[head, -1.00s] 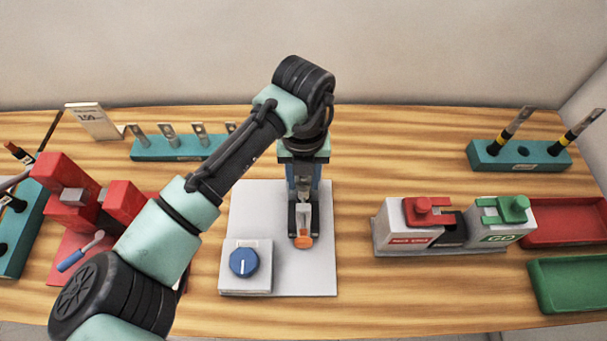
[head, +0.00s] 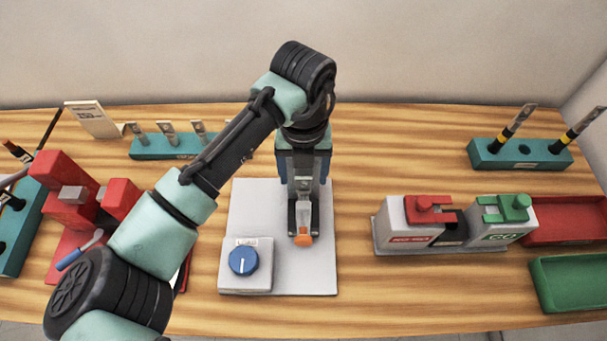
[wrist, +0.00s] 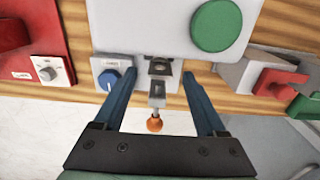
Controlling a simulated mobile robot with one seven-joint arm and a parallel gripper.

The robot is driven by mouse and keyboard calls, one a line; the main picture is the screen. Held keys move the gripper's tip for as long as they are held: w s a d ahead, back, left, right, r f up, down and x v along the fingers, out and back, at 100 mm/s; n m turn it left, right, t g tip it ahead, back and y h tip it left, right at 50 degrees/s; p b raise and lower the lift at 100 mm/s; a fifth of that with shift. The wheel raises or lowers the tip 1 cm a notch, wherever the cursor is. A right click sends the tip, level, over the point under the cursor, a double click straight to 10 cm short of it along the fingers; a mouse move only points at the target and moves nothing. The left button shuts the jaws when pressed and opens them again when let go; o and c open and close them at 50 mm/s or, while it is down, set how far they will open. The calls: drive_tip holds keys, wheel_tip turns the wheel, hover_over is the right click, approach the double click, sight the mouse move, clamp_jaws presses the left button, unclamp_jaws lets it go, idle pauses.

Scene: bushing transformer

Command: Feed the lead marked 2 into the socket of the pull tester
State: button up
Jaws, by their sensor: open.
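The pull tester stands on a pale base plate (head: 260,210), mostly hidden behind my arm in the head view. The wrist view shows its white body with a green disc (wrist: 216,26), a metal clamp part (wrist: 160,68) and a lever with an orange knob (wrist: 154,124). The orange knob also shows in the head view (head: 303,240). My gripper (wrist: 160,78) is open, its blue fingers either side of the clamp and lever, holding nothing. Two black leads with yellow bands, a left lead (head: 512,128) and a right lead (head: 578,132), stand upright, tilted, in the right rack; their marks are unreadable.
The teal rack (head: 490,158) is at the back right. A blue dial (head: 243,262) sits front left of the tester. A red press (head: 70,190) stands left. Red and green clamps, a red tray (head: 570,235) and a green tray (head: 570,285) are right.

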wheel_tip(320, 180, up, 12)
drive_tip(key=b, duration=0.2)
drive_tip(key=shift+f+b, duration=0.2)
drive_tip(key=shift+b, duration=0.1)
idle(0.3)
